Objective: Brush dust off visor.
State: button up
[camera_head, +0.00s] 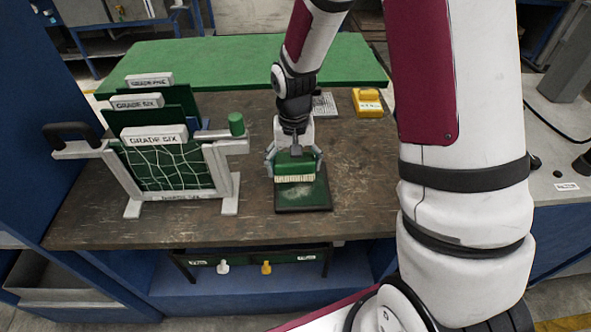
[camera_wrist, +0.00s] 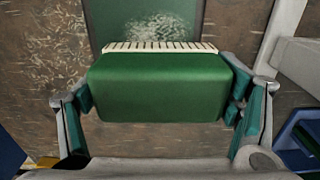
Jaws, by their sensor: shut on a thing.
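My gripper (camera_head: 294,162) is shut on a green brush (camera_head: 295,167) with a row of cream bristles. In the wrist view the brush's green block (camera_wrist: 158,87) sits between the two fingers, its bristles on the far side. The visor (camera_head: 317,199) is a dark-edged green plate lying on the table, with a pale patch of dust on its face. The brush is over the visor's far part in the head view and hides it. In the wrist view the dusty visor (camera_wrist: 112,18) shows beyond the bristles. I cannot tell whether the bristles touch it.
A pale rack (camera_head: 230,190) with green panels labelled GRADE SIX stands to the left, with a green cylinder (camera_head: 236,124) on its arm. A yellow block (camera_head: 368,103) and a grey gridded plate (camera_head: 324,104) lie behind. The brown table (camera_head: 362,205) is clear right of the visor.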

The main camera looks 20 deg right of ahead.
aim_at(310, 192)
dwell(0.3)
jog(key=shift+s+a+f+b, duration=0.15)
jog(key=shift+s+f, duration=0.2)
jog(key=shift+f, duration=0.3)
jog(key=shift+s+a+f+b, duration=0.1)
jog(key=shift+s+f, duration=0.25)
jog(key=shift+f, duration=0.35)
jog(key=shift+s+a+f+b, duration=0.15)
jog(key=shift+s+f, duration=0.2)
jog(key=shift+f, duration=0.3)
jog(key=shift+f, duration=0.4)
jog(key=shift+d, duration=0.1)
jog(key=shift+s+d, duration=0.3)
jog(key=shift+d, duration=0.6)
jog(key=shift+s+d+p, duration=0.3)
jog(key=shift+d, duration=0.65)
